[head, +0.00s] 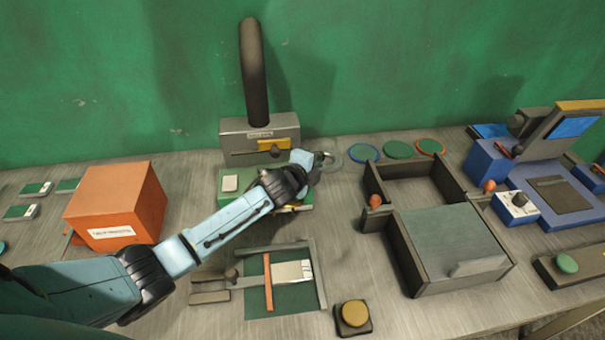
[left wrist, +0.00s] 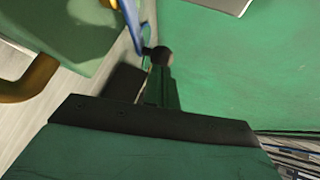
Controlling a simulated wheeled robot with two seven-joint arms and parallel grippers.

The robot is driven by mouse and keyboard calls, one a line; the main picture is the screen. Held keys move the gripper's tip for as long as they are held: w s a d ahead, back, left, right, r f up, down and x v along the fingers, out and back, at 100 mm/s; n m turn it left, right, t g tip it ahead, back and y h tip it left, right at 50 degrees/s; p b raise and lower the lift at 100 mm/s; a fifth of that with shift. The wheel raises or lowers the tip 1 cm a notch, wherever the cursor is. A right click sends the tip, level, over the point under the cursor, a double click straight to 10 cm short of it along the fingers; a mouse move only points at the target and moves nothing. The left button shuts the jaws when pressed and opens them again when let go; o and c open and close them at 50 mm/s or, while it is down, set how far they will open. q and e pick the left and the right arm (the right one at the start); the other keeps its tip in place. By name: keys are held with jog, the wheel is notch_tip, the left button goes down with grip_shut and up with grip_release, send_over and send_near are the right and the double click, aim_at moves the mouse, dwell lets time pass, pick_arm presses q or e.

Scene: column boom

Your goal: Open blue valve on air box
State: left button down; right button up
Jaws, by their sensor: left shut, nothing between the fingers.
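A grey box (head: 240,140) with a yellow label and a thick dark upright pipe stands at the back centre. It looks like the air box, but I cannot read its label. A green block (head: 232,182) with a white tag is in front of it, partly behind my left arm. My left gripper (head: 318,162) is at the right of this block, shut and empty. No blue valve shows clearly in the head view; my arm may hide it. In the left wrist view a blue lever-like part (left wrist: 131,22) is near the top, beside a green surface. Whether they touch is unclear.
An orange box (head: 112,205) stands at left. A green mat with a white card (head: 292,271) and a yellow button (head: 354,314) are in front. A dark open tray with a lid (head: 450,240) is right of centre; blue devices (head: 490,165) stand far right. A green wall closes the back.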

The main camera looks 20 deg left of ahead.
pick_arm(q)
jog(key=d+p+v, duration=0.1)
jog(key=p+v, duration=0.1)
jog(key=v, duration=1.1)
jog(key=shift+s+d, duration=0.2)
jog(key=shift+d, duration=0.4)
jog(key=shift+r, duration=0.15)
